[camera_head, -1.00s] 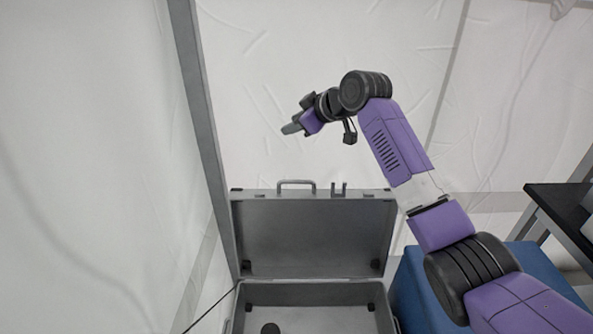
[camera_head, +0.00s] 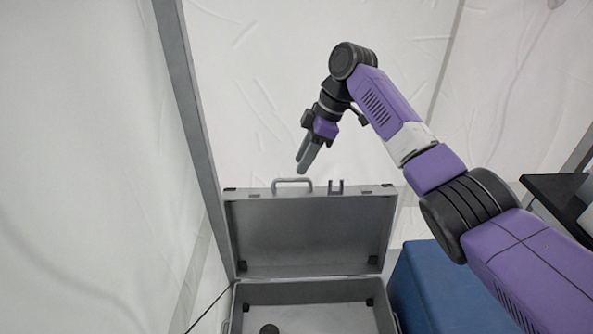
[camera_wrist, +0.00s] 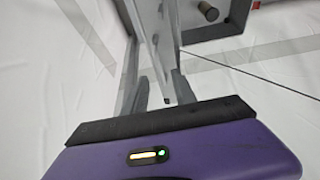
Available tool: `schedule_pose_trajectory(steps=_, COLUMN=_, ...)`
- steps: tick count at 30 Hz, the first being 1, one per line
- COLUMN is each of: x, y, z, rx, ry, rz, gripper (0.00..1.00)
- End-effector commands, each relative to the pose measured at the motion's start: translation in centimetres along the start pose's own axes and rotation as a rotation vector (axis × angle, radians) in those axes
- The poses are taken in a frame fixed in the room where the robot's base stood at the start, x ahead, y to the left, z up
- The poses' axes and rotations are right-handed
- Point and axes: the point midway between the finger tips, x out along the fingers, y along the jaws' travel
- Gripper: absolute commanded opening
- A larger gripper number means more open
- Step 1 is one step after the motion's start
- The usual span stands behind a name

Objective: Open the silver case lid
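The silver case (camera_head: 300,292) stands low in the head view, its near part cut off by the bottom edge. Its lid (camera_head: 305,235) stands upright at the back, showing its inside. A handle (camera_head: 292,182) and a small latch (camera_head: 336,187) sit on the lid's top edge. My gripper (camera_head: 303,168) points down just above the handle in the picture. I cannot tell whether it touches the lid. In the wrist view my gripper (camera_wrist: 160,88) shows two fingers apart, with no object clearly held between them.
A dark round thing (camera_head: 268,329) lies in the case. A blue box (camera_head: 435,285) stands to the case's right, under my arm. A black table (camera_head: 562,195) is at the right edge. A grey tent pole (camera_head: 190,120) rises at the left, before white tent walls.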

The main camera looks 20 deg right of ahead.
Motion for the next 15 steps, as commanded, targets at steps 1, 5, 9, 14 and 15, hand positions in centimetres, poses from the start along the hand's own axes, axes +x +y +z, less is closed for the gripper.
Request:
schedule_pose_trajectory(steps=1, x=0.8, y=-0.1, z=0.0, rx=0.001, ry=-0.001, rz=-0.003, gripper=0.33)
schedule_pose_trajectory(steps=5, x=2.6, y=0.0, z=-0.1, rx=0.0, ry=-0.001, rz=-0.001, gripper=0.33)
schedule_pose_trajectory(steps=9, x=4.0, y=0.0, z=-0.1, rx=0.001, ry=0.0, rz=0.0, gripper=0.33)
schedule_pose_trajectory(steps=14, x=4.5, y=0.0, z=0.0, rx=0.0, ry=0.0, rz=0.001, gripper=0.33)
schedule_pose_trajectory(steps=15, x=4.5, y=0.0, z=0.0, rx=0.0, ry=0.0, rz=0.001, gripper=0.33)
